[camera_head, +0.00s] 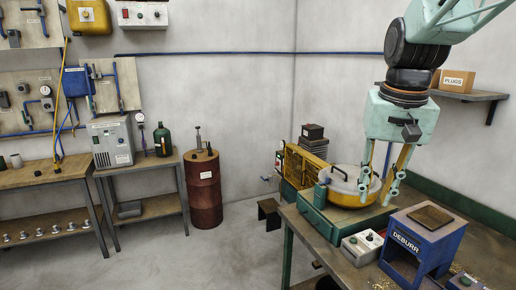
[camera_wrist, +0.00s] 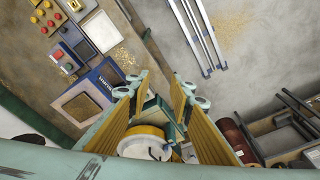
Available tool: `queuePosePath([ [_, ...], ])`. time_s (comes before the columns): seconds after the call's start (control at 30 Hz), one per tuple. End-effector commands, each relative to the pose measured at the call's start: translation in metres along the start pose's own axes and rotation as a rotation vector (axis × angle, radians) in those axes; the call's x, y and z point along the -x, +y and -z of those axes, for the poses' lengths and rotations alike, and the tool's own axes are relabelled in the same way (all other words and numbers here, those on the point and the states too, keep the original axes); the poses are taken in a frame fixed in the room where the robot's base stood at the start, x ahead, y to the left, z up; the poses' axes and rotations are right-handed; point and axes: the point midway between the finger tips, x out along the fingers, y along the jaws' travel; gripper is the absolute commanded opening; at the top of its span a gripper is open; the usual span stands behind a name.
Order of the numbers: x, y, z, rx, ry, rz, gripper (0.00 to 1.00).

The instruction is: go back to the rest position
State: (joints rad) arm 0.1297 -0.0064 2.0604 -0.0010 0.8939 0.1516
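My gripper (camera_head: 377,190) hangs down over the right-hand workbench in the head view, with its two fingers spread apart. It also shows in the wrist view (camera_wrist: 162,92), with a gap between the fingers and nothing held. The round yellow machine with a pale lid (camera_head: 350,184) sits on a green base behind or beside the fingers. It also shows in the wrist view (camera_wrist: 143,144), low between the fingers. I cannot tell how much clearance there is between the fingers and this machine.
A blue DEBURR box (camera_head: 408,240) stands at the bench's right, and a grey button box (camera_head: 362,244) in front of the yellow machine. A shelf with a PLUGS box (camera_head: 457,81) is on the wall near my arm. A red drum (camera_head: 204,188) stands left.

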Motion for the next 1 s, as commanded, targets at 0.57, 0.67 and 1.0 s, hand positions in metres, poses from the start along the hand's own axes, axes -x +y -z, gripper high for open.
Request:
queuePosePath([
  [0.57, 0.028, -0.004, -0.1, 0.09, 0.048, 0.015, 0.2],
  [0.67, 0.031, -0.004, -0.118, 0.106, 0.056, 0.018, 0.2],
  [1.0, 0.035, -0.001, -0.177, 0.158, 0.084, 0.027, 0.2],
])
